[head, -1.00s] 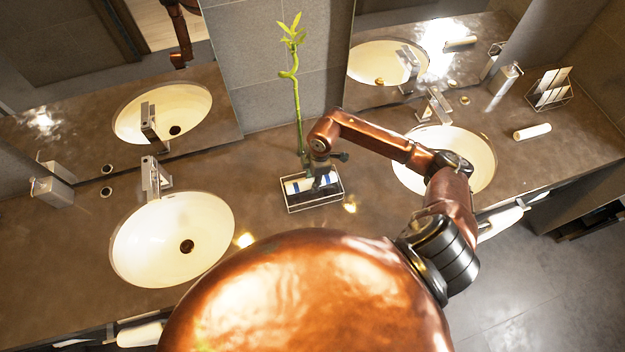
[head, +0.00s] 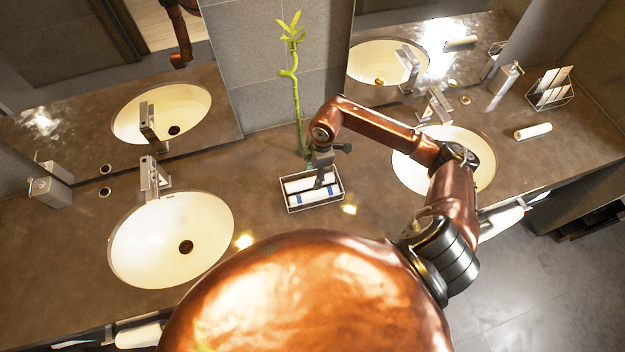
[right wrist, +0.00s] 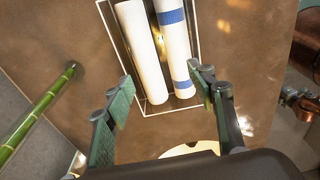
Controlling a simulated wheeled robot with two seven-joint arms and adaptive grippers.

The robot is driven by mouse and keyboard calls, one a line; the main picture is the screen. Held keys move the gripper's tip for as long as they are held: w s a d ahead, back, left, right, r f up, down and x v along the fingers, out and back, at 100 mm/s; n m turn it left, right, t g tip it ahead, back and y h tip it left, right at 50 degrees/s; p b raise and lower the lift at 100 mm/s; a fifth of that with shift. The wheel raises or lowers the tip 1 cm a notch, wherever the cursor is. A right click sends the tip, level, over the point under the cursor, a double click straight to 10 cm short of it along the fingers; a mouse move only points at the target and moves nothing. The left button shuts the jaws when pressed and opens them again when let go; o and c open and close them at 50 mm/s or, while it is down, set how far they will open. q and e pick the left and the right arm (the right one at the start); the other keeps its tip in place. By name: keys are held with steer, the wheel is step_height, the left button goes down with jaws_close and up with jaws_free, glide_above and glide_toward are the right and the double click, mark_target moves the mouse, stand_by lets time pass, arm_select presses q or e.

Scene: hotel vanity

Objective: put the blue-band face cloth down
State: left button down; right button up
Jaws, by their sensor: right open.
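The blue-band face cloth (head: 308,197) is a white roll with blue bands. It lies in the wire basket (head: 316,208) on the counter, beside a plain white roll (head: 297,186). In the right wrist view the blue-band cloth (right wrist: 176,45) lies to the right of the plain roll (right wrist: 142,50), inside the basket frame (right wrist: 170,108). My right gripper (head: 321,180) is above the basket and hides part of the rolls. Its fingers (right wrist: 162,92) are spread apart with nothing held between them. My left gripper is not in view.
A tall bamboo stem (head: 296,100) stands just behind the basket. A left basin (head: 150,250) and a right basin (head: 475,165) flank it. A rolled towel (head: 533,131) and a wire rack (head: 550,95) are at the far right. Counter around the basket is bare.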

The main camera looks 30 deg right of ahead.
step_height(320, 180, up, 8)
steer(key=b, duration=0.1)
steer(key=shift+s+d+f, duration=0.15)
steer(key=shift+d+f, duration=0.05)
steer(key=shift+d, duration=0.2)
steer(key=shift+f, duration=0.1)
